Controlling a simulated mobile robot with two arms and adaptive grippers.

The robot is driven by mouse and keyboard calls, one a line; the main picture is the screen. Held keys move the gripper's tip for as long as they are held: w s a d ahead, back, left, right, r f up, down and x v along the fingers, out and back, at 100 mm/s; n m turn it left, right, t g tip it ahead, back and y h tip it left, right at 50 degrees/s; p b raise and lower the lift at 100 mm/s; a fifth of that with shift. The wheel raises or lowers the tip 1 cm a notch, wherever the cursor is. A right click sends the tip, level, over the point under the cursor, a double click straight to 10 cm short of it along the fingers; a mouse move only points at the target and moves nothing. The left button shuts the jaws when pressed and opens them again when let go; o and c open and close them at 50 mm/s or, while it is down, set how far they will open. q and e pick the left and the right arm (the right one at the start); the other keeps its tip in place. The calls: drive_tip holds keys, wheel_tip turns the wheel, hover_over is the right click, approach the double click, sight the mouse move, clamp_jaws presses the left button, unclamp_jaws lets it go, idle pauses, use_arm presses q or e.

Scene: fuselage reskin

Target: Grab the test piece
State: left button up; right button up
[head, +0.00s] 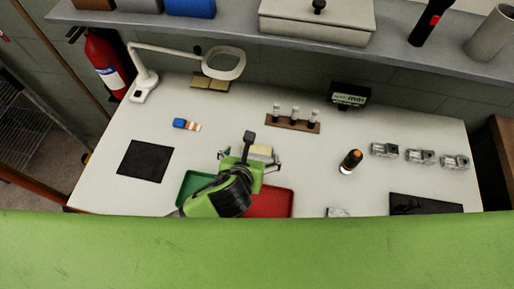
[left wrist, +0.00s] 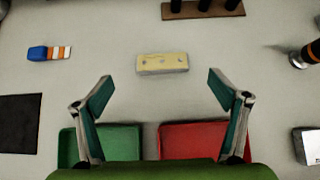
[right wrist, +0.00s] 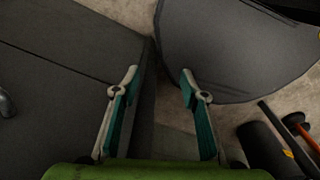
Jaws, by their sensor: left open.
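The test piece appears to be a small cream-yellow block with several small holes (left wrist: 162,63). It lies flat on the white bench, and in the head view it is partly hidden behind my left gripper (head: 250,158). In the left wrist view my left gripper (left wrist: 159,88) is open and empty. The block lies beyond its fingertips, roughly centred between them, and is not touched. My right gripper (right wrist: 159,76) is open and empty, away from the bench, over grey surfaces.
A green tray (left wrist: 112,142) and a red tray (left wrist: 190,138) lie under the left gripper. A blue-and-orange item (head: 186,125), a wooden rack (head: 293,124), an orange-topped cylinder (head: 350,162) and a black mat (head: 145,161) surround the block. A shelf (head: 230,30) runs along the back.

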sight(257, 149)
use_arm(q)
drive_tip(key=x, duration=0.2)
drive_tip(key=shift+w+f, duration=0.25)
drive_tip(key=shift+s+f+p+x, duration=0.1)
drive_tip(key=shift+s+p+x, duration=0.1)
drive_tip(key=shift+x, duration=1.1)
drive_tip(key=shift+s+f+p+x, duration=0.1)
drive_tip(key=shift+f+p+x, duration=0.1)
drive_tip(key=shift+x, duration=1.15)
drive_tip(key=shift+d+r, duration=0.15)
drive_tip(key=c, duration=1.2)
